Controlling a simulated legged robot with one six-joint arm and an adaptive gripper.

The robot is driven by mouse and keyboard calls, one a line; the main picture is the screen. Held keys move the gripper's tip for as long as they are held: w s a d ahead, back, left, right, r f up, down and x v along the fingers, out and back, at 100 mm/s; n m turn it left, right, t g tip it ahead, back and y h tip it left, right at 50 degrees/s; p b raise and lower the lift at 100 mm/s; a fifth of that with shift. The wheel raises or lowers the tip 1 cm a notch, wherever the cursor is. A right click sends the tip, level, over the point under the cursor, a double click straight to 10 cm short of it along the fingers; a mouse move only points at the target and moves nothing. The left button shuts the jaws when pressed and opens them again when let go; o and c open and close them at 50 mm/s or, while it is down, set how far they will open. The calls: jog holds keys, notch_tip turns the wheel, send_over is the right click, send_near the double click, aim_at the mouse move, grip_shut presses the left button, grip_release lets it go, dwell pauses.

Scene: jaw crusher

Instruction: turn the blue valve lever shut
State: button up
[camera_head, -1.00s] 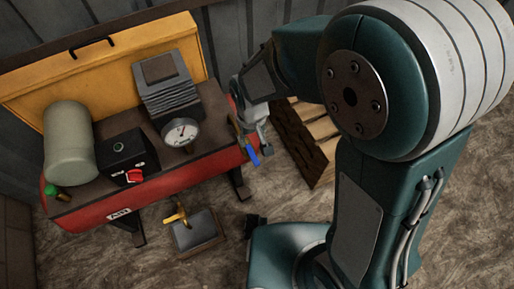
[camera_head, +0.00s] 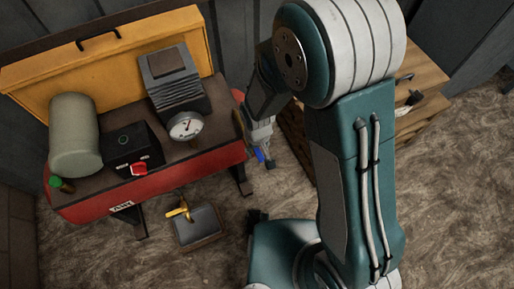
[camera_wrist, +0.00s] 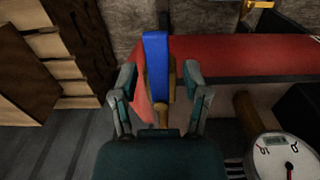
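The blue valve lever (camera_wrist: 157,58) sticks out from a brass valve (camera_wrist: 161,112) at the end of the red tank (camera_wrist: 250,55). In the head view only a small blue piece of the lever (camera_head: 260,156) shows beside the tank's right end. My gripper (camera_wrist: 160,72) is open, with one finger on each side of the lever. Gaps show between both fingers and the lever in the wrist view. In the head view my gripper (camera_head: 264,146) hides most of the valve.
A dial gauge (camera_head: 186,126) and a black box with a red switch (camera_head: 132,150) stand on the tank's top. A yellow-handled block (camera_head: 199,226) is on the floor in front.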

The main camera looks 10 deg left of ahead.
jog(key=shift+d, duration=0.15)
grip_shut()
jog(key=shift+s+m, duration=0.1)
jog(key=shift+m, duration=0.2)
jog(key=w+a+m, duration=0.1)
jog(key=a+m, duration=0.6)
jog(key=m, duration=1)
jog(key=shift+w+a+m, duration=0.15)
jog(key=shift+w+m, duration=0.15)
jog(key=shift+w, duration=0.05)
